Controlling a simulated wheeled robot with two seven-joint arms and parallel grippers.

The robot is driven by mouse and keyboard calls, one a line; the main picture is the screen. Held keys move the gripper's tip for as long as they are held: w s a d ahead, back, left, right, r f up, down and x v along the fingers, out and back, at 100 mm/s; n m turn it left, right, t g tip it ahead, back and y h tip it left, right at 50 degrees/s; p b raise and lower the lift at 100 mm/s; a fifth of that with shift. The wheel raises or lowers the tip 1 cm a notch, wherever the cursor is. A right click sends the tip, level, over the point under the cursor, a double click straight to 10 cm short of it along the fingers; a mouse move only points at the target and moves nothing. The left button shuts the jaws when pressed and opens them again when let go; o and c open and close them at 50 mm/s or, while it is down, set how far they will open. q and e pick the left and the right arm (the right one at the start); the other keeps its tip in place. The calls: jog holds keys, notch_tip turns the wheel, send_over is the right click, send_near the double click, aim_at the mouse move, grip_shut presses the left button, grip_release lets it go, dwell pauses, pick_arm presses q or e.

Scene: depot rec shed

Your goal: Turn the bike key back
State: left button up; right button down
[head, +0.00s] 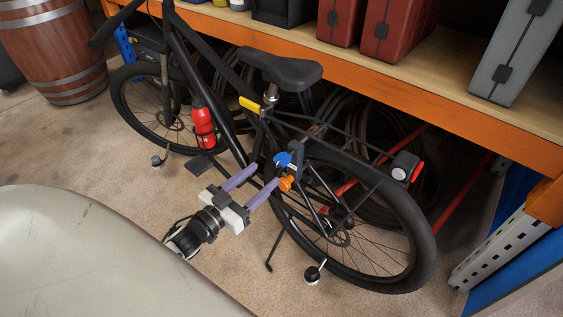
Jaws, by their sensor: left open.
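A black bike (233,137) stands in front of the shelving. Near its rear wheel (425,232) is a dark lock-like fitting (298,158). A small blue piece (283,159) sits on it, and a small orange piece (287,183) lies just below. I cannot tell for certain which of the two is the key. My left gripper (264,179) is open. Its two purple fingers point up and right at these pieces, with the tips close to both. I cannot tell whether they touch. Nothing shows held between the fingers. My right gripper is not in view.
A red bottle (204,128) is on the bike frame. A black saddle (280,69) and a rear rack are above the gripper. An orange-edged shelf (440,92) carries red and grey cases behind. A wooden barrel (55,50) stands at the back left. The floor before the bike is mostly clear.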

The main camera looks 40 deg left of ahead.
aim_at(277, 163)
pick_arm(q)
jog(key=w, duration=0.6)
jog(key=w+b, duration=0.1)
jog(key=w, duration=0.2)
jog(key=shift+w+d, duration=0.1)
jog(key=shift+d, duration=0.3)
jog(key=c, duration=1.1)
